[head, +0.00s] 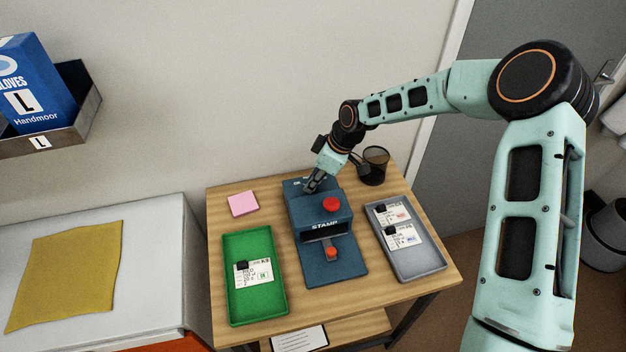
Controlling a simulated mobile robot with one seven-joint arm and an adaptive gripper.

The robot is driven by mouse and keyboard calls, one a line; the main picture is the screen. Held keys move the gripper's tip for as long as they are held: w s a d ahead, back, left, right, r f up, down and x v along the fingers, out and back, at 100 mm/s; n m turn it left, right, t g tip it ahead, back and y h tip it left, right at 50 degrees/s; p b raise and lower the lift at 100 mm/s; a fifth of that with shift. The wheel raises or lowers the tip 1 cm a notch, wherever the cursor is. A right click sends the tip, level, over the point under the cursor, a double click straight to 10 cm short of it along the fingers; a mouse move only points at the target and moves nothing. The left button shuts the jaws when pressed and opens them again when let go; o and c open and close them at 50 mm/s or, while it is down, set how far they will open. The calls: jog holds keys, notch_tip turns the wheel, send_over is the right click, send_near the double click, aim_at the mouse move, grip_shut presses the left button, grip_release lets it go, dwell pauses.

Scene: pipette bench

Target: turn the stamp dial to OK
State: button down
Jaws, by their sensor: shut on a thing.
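The stamp machine (306,215) is a dark blue block on the small wooden table, marked STAMP on its front. A red button (331,204) sits on its top and an orange-red knob (331,252) on its low front part. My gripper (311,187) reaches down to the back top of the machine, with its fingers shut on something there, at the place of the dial. The dial itself is hidden by the fingers, and I cannot read its setting.
A green tray (231,301) with a card stands left of the machine, a grey tray (428,270) with cards right. A pink note pad (243,204) lies behind the green tray. A dark mesh cup (373,166) stands at the back right, close to my wrist.

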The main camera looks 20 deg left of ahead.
jog(key=c, duration=1.7)
grip_release()
jog(key=shift+c, duration=0.2)
jog(key=shift+r, duration=0.1)
jog(key=v, duration=0.7)
jog(key=shift+d+r, duration=0.2)
jog(key=shift+r, duration=0.2)
